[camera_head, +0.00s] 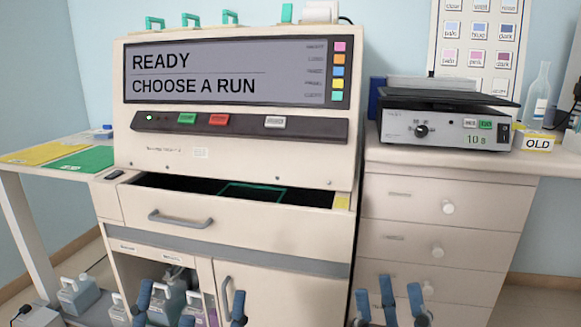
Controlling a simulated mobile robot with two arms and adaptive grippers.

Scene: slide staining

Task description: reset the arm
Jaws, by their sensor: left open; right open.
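My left gripper (190,300) shows at the bottom edge, left of the middle, with its blue-tipped fingers spread apart and nothing between them. It is in front of the staining machine's lower cabinet (285,292). My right gripper (389,300) shows at the bottom edge, right of the middle, also open and empty, in front of the drawer unit (464,240). Both arms are mostly below the picture. The staining machine (240,160) stands in the middle, its screen (230,72) reading "READY" and "CHOOSE A RUN".
The machine's drawer (255,217) is partly open, with a green-outlined area inside. A small device (447,127) showing "10 s" stands on the right counter, beside an "OLD" label (538,142). Yellow (35,153) and green (88,159) mats lie left. Jugs (78,294) stand below.

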